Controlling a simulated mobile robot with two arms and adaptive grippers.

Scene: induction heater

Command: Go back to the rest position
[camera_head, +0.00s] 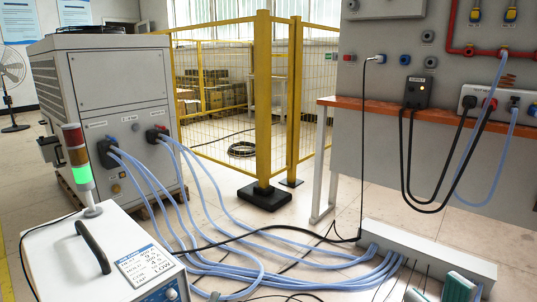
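Neither of my grippers shows in the head view, and no arm of mine can be made out. A white heater unit (60,262) with a black handle (93,247) and a lit display (145,266) stands at the bottom left. A signal tower (78,165) on it glows green in its lower section. A large grey cabinet (115,88) with blue hoses plugged into its side stands behind it. A grey panel (395,52) with an orange ledge (375,107) is at the right.
Blue hoses (225,270) and black cables cross the floor to a low grey box (430,250) at the bottom right. Teal parts (460,287) are cut off by the lower edge. A yellow mesh fence (263,100) stands behind. Bare floor (300,215) shows in the middle.

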